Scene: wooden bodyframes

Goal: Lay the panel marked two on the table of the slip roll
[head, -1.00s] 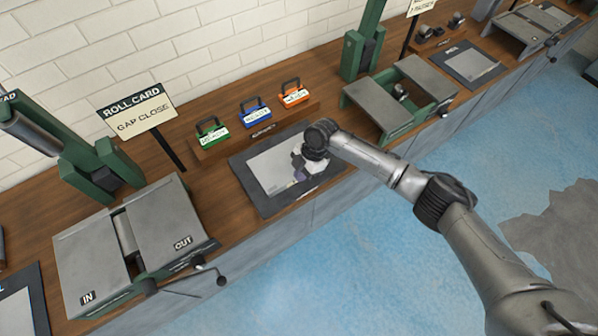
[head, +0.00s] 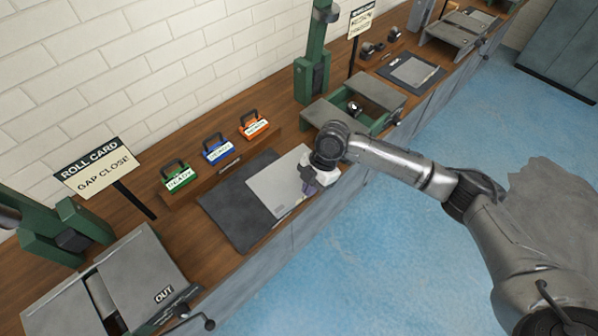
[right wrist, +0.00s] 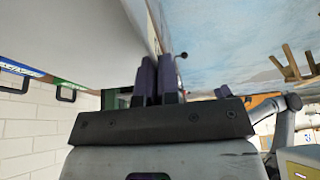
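A light grey panel (head: 273,188) is held at its right end by my right gripper (head: 309,187). It hangs over the right part of a dark mat (head: 232,213) and beyond the mat's right side; its exact height is hard to tell. In the right wrist view the shut fingers (right wrist: 157,80) meet the edge of the panel (right wrist: 70,35), which fills the upper left. No number on it is readable. A grey-topped machine with a roller and an OUT label (head: 150,262) stands at lower left. My left gripper is not in view.
Green, blue and orange tagged blocks (head: 219,148) stand on a wooden rack behind the mat. A green-framed machine (head: 350,108) stands close beyond my right gripper. Blue floor lies in front of the bench.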

